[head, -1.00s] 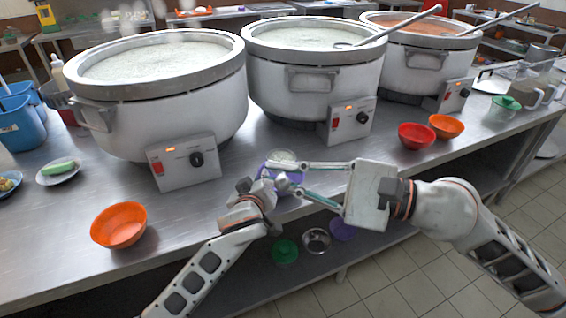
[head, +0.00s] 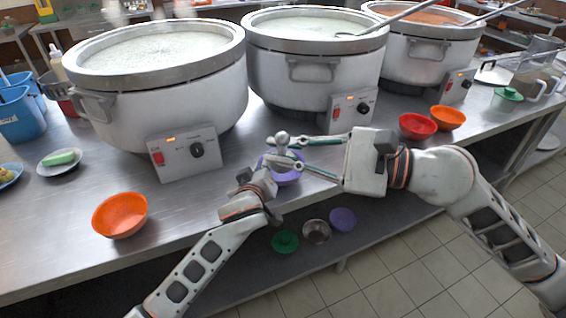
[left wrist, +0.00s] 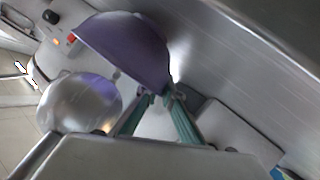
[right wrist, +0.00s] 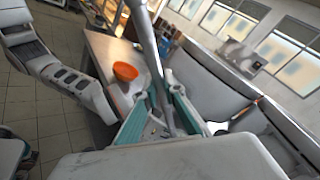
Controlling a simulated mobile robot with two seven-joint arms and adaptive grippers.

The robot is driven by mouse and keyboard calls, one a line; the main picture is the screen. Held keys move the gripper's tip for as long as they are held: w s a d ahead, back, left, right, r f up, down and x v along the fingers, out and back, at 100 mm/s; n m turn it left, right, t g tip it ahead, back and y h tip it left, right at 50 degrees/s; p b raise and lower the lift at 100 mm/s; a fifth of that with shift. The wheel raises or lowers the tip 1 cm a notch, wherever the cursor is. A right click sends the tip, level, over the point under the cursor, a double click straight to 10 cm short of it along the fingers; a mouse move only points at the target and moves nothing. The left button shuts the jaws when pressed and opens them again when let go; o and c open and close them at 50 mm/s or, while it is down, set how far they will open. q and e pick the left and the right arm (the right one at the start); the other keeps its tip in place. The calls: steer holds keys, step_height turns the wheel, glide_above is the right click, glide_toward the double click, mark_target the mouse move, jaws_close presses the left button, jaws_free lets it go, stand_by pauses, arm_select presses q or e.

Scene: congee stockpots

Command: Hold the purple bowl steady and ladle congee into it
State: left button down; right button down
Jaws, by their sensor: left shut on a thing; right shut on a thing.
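The purple bowl (head: 290,178) is held over the front edge of the counter, partly hidden behind my grippers. My left gripper (head: 262,178) is shut on its rim; the left wrist view shows the bowl (left wrist: 125,45) tilted in that picture. My right gripper (head: 298,152) is shut on the ladle, and its metal handle (right wrist: 158,60) runs between the fingers in the right wrist view. The ladle's round metal head (left wrist: 80,103) shows close beside the purple bowl in the left wrist view. I cannot tell what the bowl contains. The white congee (head: 155,50) fills the left pot.
The middle pot (head: 315,75) and the right pot (head: 425,50) stand behind, each with a ladle. An orange bowl (head: 120,215) sits at front left; a red bowl (head: 417,126) and another orange bowl (head: 447,118) sit right. Spare bowls lie on the lower shelf.

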steer(key=shift+w+r+m, duration=0.3)
steer(key=shift+w+r, duration=0.2)
steer(key=shift+r, duration=0.2)
steer(key=w+d+r+m+g, duration=0.1)
steer(key=w+m, duration=0.4)
steer(key=w, duration=0.8)
steer(key=w+r+m+g+h, duration=0.1)
steer(key=w+m, duration=0.4)
steer(key=w, duration=0.9)
steer(key=shift+w+d+r+m+g+h, duration=0.15)
steer(key=shift+d+r+m+g+h, duration=0.2)
steer(key=shift+r+g, duration=0.7)
steer(key=shift+w+f+g, duration=0.15)
steer(key=shift+f+g, duration=0.1)
steer(key=shift+g, duration=0.2)
